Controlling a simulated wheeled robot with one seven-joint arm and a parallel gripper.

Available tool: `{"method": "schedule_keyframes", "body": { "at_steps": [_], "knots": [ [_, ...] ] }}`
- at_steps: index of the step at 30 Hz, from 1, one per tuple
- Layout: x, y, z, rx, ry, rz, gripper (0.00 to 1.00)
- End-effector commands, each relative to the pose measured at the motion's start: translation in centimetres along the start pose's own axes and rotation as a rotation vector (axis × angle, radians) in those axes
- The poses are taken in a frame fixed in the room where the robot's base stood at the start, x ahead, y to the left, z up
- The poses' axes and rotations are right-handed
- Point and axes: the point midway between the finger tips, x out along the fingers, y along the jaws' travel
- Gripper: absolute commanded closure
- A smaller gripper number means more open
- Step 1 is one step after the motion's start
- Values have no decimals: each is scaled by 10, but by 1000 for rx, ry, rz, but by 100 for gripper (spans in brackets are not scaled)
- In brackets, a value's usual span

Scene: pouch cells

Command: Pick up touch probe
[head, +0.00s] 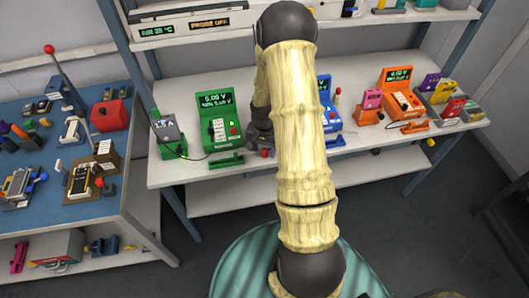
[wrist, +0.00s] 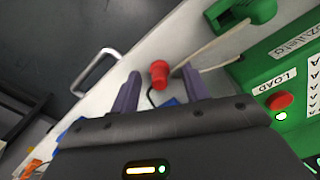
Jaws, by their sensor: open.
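A small red, knob-shaped piece (wrist: 159,75), which looks like the touch probe, shows between my fingertips in the wrist view. A thin dark cable curves beside it. My gripper (wrist: 160,78) is open, with one dark purple finger on each side of the red piece. I see a gap on both sides, and I cannot tell how far the piece is in depth. In the head view my gripper (head: 261,138) is low over the white bench, right of the green tester (head: 220,118). A bit of red (head: 265,153) shows just below it. My arm hides part of the bench there.
The green tester also stands close on the right in the wrist view (wrist: 285,75), with a pale cable nearby. A metal handle (wrist: 95,70) is at the bench edge. Blue (head: 328,115) and orange (head: 400,97) testers stand farther right. A blue-topped table (head: 60,205) is at left.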

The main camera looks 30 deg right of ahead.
Motion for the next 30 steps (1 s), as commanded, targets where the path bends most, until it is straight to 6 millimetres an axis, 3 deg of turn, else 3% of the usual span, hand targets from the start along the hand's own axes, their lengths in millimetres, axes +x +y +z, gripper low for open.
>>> {"method": "schedule_keyframes", "body": {
  "at_steps": [1, 7, 20, 30],
  "knots": [
    [0, 0, 0, 0, 0, 0, 58],
    [0, 0, 0, 0, 0, 0, 96],
    [-9, 0, -1, 1, 2, -1, 96],
    [-66, 0, -1, 1, 5, -2, 96]
  ]
}}
